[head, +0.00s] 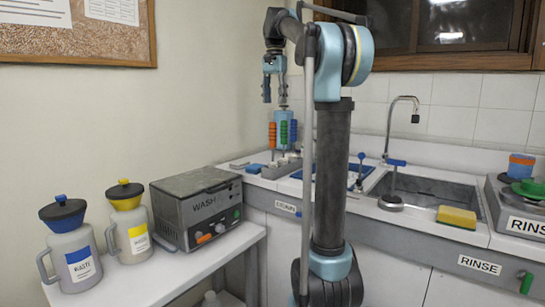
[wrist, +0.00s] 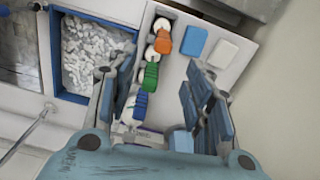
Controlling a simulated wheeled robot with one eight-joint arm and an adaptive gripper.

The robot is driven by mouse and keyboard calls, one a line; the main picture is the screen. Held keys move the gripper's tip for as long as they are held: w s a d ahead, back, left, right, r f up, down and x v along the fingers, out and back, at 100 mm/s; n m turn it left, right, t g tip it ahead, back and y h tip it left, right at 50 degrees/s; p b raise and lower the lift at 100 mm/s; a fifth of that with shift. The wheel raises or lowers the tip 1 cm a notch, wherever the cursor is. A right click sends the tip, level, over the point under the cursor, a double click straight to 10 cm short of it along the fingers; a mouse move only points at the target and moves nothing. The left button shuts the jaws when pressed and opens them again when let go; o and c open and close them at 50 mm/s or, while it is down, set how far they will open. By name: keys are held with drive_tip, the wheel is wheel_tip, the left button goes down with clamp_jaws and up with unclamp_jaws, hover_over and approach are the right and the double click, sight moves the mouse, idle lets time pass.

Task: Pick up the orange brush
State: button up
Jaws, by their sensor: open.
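The orange brush (head: 272,134) stands upright at the left of a row of brushes, at the back corner of the counter. A green brush (head: 284,133) and a blue brush (head: 293,131) stand beside it. My gripper (head: 275,98) is open and empty, pointing down above the brushes. In the wrist view the orange brush (wrist: 163,40) shows beyond the fingertips, near the top middle. The green brush (wrist: 149,76) and blue brush (wrist: 141,104) are nearer the left finger. My open gripper (wrist: 160,72) shows no contact with the orange brush.
A sink (head: 430,192) with a tap and a yellow sponge (head: 457,217) lies to the right. The grey wash machine (head: 198,209) and two waste jugs (head: 72,252) stand on the left table. In the wrist view, a blue block (wrist: 195,42) lies beside the brushes.

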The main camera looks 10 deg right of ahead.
sight(274, 123)
wheel_tip(274, 123, down, 11)
drive_tip(key=shift+r, duration=0.2)
drive_tip(key=shift+a+f, duration=0.15)
drive_tip(key=shift+f, duration=1.15)
drive_tip(key=shift+a+f, duration=0.15)
drive_tip(key=shift+f, duration=1.15)
drive_tip(key=c, duration=1.1)
